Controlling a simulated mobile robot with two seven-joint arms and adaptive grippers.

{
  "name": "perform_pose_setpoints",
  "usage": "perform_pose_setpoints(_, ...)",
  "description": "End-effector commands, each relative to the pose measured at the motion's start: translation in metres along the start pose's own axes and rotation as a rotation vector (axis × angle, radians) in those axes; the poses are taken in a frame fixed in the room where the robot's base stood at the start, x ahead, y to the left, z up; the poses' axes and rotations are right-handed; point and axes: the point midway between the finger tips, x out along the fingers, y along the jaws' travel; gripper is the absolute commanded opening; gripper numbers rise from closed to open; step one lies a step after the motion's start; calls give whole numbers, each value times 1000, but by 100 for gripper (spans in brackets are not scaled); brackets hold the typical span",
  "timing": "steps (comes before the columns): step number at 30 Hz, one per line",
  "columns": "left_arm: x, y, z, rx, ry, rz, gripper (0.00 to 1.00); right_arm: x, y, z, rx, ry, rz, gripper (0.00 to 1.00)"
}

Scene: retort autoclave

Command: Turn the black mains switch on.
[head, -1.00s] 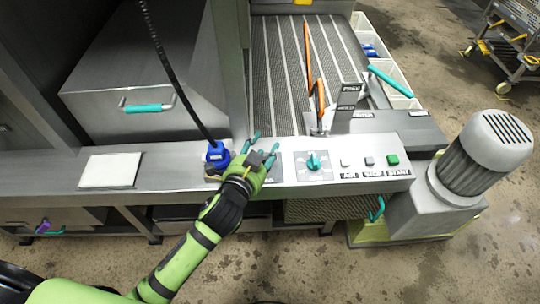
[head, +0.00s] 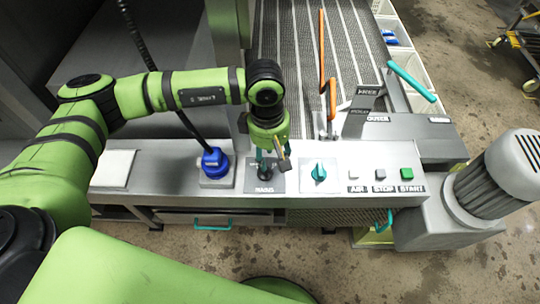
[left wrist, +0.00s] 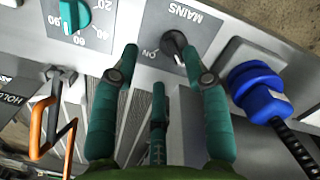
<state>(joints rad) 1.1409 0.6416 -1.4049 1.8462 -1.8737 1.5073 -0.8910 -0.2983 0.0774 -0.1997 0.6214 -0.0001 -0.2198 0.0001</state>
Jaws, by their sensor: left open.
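The black mains switch (left wrist: 175,42) is a small rotary knob on a plate marked MAINS, with the word ON beside it in the left wrist view. In the head view the MAINS plate (head: 264,189) lies on the grey control panel, and the knob is partly hidden by my gripper. My left gripper (head: 267,160) is open and points down over this plate. In the left wrist view its teal fingers (left wrist: 160,58) are spread and empty. The knob shows beyond them, near one fingertip, with no clear contact. I cannot tell the switch's exact setting.
A blue plug (head: 215,161) with a black cable stands left of the switch. A teal dial (head: 320,172) sits to the right, then the AIR, STOP and green START (head: 407,174) buttons. An orange-handled lever (head: 332,100) rises behind the panel beside the slatted conveyor.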

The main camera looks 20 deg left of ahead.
Motion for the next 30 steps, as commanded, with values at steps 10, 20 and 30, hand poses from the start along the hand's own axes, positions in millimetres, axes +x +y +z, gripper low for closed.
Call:
perform_pose_setpoints(10,26,-4,-24,10,83,-22,46,-15,1,4,-1,-8,1,40)
perform_pose_setpoints(20,64,-4,-26,10,80,-18,46,-25,2,4,-1,-10,2,40)
perform_pose_setpoints(30,66,-4,-26,11,80,-16,22,-24,2,3,-2,-8,2,40)
